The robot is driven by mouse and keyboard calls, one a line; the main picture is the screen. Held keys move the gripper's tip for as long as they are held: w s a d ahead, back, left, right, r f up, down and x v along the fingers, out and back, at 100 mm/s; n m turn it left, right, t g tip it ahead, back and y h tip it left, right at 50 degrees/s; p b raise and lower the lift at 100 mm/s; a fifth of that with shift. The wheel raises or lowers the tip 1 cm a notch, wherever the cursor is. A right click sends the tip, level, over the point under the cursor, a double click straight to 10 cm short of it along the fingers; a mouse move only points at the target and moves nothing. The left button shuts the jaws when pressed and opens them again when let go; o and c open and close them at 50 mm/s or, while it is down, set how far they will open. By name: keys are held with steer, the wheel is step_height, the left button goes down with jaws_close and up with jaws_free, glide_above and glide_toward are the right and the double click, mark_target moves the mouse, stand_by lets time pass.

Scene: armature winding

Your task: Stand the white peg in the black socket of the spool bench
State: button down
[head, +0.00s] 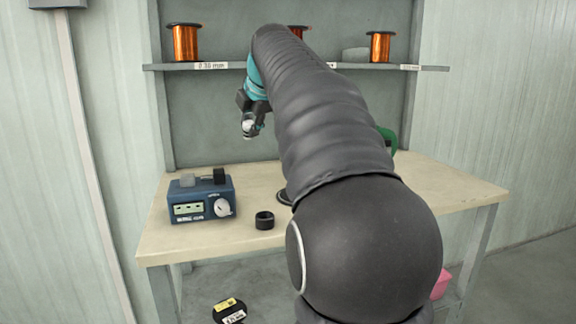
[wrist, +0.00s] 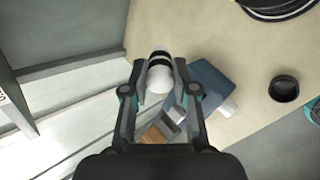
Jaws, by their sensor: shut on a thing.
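My gripper (wrist: 160,82) is shut on the white peg (wrist: 160,62), which has a dark band around it. In the head view my gripper (head: 251,120) is high above the left part of the bench, with the white end of the peg (head: 247,128) showing below it. The black socket (head: 264,220) is a short, open-topped round cup standing on the bench near its front edge. It also shows in the wrist view (wrist: 284,88), to the right of the peg and apart from it. My arm hides part of the bench in the head view.
A blue instrument box (head: 202,198) with a dial stands left of the socket on the bench (head: 165,240). A dark coil (wrist: 278,6) lies on the top. Copper wire spools (head: 185,42) stand on the shelf (head: 230,65) behind. A pink bin (head: 441,286) is below.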

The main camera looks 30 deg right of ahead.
steer(key=shift+s+a+f+m+g+y, duration=0.4)
steer(key=shift+s+f+m+g, duration=0.55)
steer(key=shift+s+f, duration=1)
steer(key=shift+s+a+f+m+g+y, duration=0.45)
steer(key=shift+s+f+g, duration=0.85)
steer(key=shift+s+f, duration=0.6)
steer(key=shift+s+a+f+m+g+y, duration=0.35)
steer(key=shift+s+f+m+g, duration=0.65)
steer(key=shift+s+f, duration=0.9)
steer(key=shift+s+f+b, duration=0.2)
steer(key=shift+f+b, duration=0.65)
steer(key=shift+f, duration=0.35)
steer(key=c, duration=0.8)
jaws_free()
